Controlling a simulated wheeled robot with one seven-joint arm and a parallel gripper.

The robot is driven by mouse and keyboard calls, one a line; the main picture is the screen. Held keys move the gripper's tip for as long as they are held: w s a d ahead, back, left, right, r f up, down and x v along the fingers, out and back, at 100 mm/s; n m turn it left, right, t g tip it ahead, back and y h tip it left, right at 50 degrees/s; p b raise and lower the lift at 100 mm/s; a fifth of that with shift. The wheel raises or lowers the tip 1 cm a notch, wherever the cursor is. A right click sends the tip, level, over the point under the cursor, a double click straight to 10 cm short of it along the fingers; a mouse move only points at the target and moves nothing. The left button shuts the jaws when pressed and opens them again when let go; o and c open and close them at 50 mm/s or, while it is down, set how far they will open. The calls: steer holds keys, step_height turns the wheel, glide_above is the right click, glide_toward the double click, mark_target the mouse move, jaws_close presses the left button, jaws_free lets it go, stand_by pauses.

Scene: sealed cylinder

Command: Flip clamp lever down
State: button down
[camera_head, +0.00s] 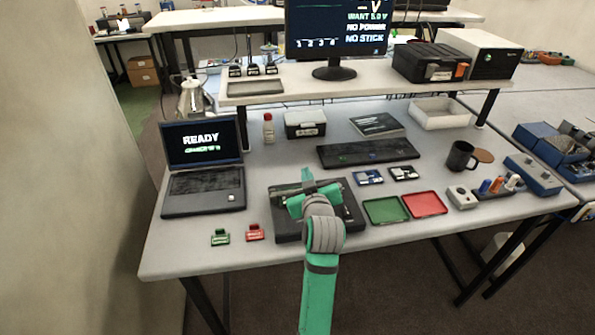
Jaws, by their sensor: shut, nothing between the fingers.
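A flat black fixture (349,212) lies near the front middle of the bench. My teal and grey arm reaches over it from the front, and my gripper (309,188) is low above its middle, shut with nothing held. The wrist and gripper hide much of the fixture. I cannot make out the clamp lever or its angle, and I cannot tell whether my gripper touches anything.
A laptop (203,188) stands at the left. Small green (220,237) and red (254,233) pieces lie left of the fixture. A green tray (386,210) and a red tray (425,204) lie close on its right. A keyboard (368,152) lies behind.

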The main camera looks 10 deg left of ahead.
steer(key=shift+w+d+f+m+y, duration=0.15)
steer(key=shift+d+f+m+y, duration=0.1)
steer(key=shift+d+f+m, duration=0.4)
steer(key=shift+w+d+f+m+y, duration=0.15)
steer(key=shift+d+f+m+y, duration=0.15)
steer(key=shift+f+m, duration=0.5)
steer(key=shift+d+f, duration=0.15)
steer(key=shift+f, duration=0.15)
steer(key=shift+f, duration=0.25)
steer(key=shift+r, duration=0.1)
steer(key=s+d+r, duration=0.2)
steer(key=s+r, duration=0.5)
steer(key=s, duration=0.2)
steer(key=shift+s+d, duration=0.2)
steer(key=shift+d, duration=0.1)
